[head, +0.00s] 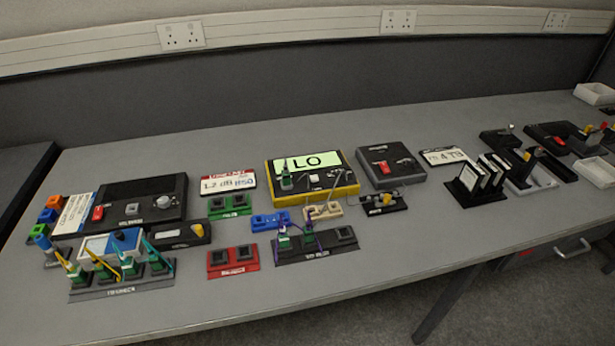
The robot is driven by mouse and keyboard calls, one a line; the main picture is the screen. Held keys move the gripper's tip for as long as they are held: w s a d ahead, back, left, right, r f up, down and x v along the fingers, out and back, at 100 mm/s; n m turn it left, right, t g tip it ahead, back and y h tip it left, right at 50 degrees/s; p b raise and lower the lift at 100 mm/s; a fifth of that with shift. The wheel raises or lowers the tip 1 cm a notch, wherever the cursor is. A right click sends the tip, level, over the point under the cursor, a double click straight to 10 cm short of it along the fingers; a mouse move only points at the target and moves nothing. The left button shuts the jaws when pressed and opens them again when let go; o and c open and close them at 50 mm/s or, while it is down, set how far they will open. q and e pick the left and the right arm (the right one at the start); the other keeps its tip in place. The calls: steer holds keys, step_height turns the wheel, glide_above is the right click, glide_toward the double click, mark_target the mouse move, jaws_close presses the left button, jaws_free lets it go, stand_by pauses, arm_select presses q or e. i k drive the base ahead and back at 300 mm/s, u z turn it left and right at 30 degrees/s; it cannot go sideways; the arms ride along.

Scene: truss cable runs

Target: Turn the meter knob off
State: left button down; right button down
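The meter is a black box with a yellow edge (352,190) near the middle of the grey table. Its pale green display (318,161) reads "LO". A small grey knob-like part (333,173) sits on its face below the display; its pointing direction is too small to tell. A small white part (314,179) is beside it, and a green plug (286,182) stands at the meter's left side. Neither of my grippers shows in the head view.
Black boxes with red switches stand left (125,200) and right (390,165) of the meter. In front are a blue holder (270,221), a black socket block with cables (320,248) and a red block (233,260). The front-right tabletop (430,240) is clear.

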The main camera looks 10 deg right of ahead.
mark_target(343, 175)
steer(key=u, duration=2.15)
steer(key=k, duration=0.9)
steer(key=z, duration=1.5)
steer(key=i, duration=0.5)
